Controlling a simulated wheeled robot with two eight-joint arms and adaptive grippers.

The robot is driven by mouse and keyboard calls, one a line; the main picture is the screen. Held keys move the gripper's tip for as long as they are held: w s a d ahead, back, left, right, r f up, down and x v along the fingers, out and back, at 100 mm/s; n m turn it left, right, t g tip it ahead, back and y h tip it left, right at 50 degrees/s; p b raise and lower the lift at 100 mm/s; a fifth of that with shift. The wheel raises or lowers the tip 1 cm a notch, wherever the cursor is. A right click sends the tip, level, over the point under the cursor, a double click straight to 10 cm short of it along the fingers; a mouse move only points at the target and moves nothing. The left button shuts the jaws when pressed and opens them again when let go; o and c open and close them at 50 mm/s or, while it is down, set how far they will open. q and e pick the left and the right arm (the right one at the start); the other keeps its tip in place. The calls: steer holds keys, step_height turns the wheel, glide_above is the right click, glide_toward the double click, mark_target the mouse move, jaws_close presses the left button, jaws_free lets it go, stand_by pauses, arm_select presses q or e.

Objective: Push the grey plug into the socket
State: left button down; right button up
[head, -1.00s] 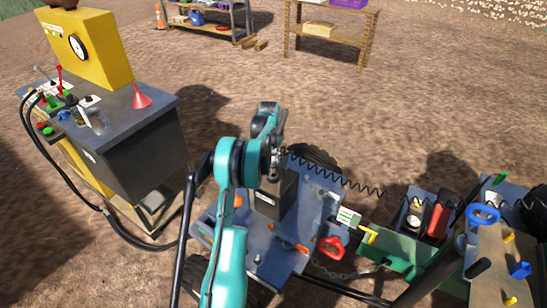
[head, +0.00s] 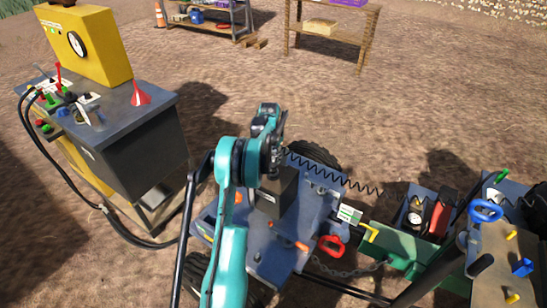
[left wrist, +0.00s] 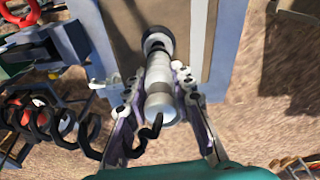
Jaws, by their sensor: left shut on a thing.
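My left gripper (left wrist: 160,84) is shut on the grey plug (left wrist: 158,88), a pale cylinder held between its two fingers. The plug's far end lines up with a dark round ring (left wrist: 158,36), which looks like the socket. How deep the plug sits in it I cannot tell. A black coiled cord (left wrist: 55,125) runs off to the left in the left wrist view. In the head view the left gripper (head: 272,158) is above a dark box (head: 276,196) on the blue cart, and my arm hides the plug. My right gripper is not in view.
The blue cart deck (head: 290,245) carries a red ring handle (head: 331,245) and orange handles. A green hitch part and more equipment stand at right. A grey cabinet (head: 125,150) with a yellow box (head: 92,45) stands at left.

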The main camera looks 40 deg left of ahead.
mark_target(273, 150)
arm_select(q)
steer(key=shift+f+b, duration=0.9)
steer(key=shift+f, duration=0.55)
stand_by(0.4)
steer(key=c, duration=0.8)
jaws_free()
steer(key=shift+r, duration=0.15)
steer(key=shift+r+p, duration=2.15)
steer(key=shift+r, duration=1.25)
